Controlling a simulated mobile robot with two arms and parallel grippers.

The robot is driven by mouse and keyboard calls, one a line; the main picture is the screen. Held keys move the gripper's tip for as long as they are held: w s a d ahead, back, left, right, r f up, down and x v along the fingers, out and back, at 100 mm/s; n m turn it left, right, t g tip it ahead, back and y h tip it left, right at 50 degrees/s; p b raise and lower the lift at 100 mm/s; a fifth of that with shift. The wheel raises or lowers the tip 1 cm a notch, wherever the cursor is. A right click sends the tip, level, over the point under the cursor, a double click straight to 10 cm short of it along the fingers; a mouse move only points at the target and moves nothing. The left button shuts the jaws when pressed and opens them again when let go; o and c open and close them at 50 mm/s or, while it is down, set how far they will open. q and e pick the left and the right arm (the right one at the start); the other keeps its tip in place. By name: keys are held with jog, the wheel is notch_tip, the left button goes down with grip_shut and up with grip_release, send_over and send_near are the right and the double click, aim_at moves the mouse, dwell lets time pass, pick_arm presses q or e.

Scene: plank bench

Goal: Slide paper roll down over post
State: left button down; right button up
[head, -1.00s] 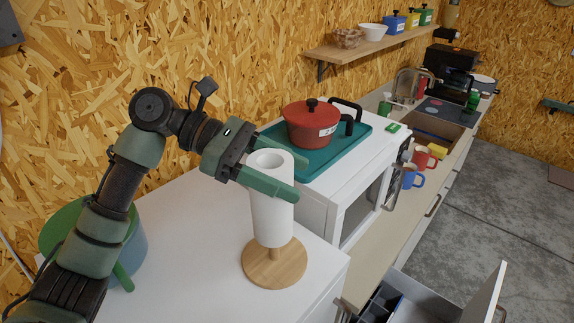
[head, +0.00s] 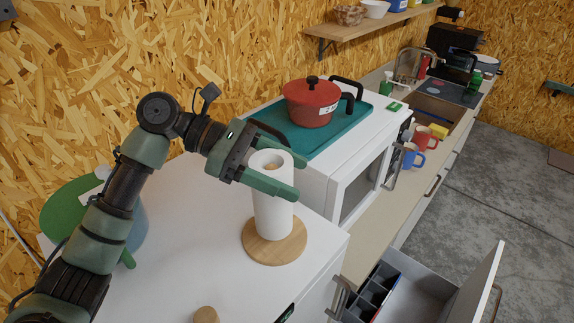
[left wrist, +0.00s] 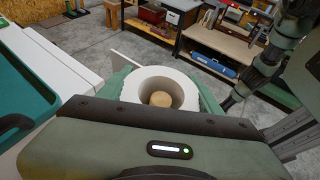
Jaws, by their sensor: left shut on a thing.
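The white paper roll (head: 273,212) stands upright around the wooden post of a round wooden base (head: 293,252) on the white counter. The post's top shows inside the roll's hollow in the head view (head: 271,167) and in the left wrist view (left wrist: 160,99). The roll's lower end is at or just above the base; I cannot tell whether they touch. My left gripper (head: 274,183) is shut on the upper part of the roll, with green fingers on both sides; it also shows in the left wrist view (left wrist: 160,88). My right gripper is not in view.
A red pot (head: 311,103) sits on a teal tray (head: 340,130) on the white oven right of the roll. A green-lidded container (head: 75,208) stands at left. A wooden knob-like piece (head: 206,314) is at the front. An open drawer (head: 415,290) is at lower right.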

pick_arm(q)
jog(key=shift+f, duration=1.2)
jog(key=shift+c, duration=1.1)
grip_release()
jog(key=shift+s, duration=0.1)
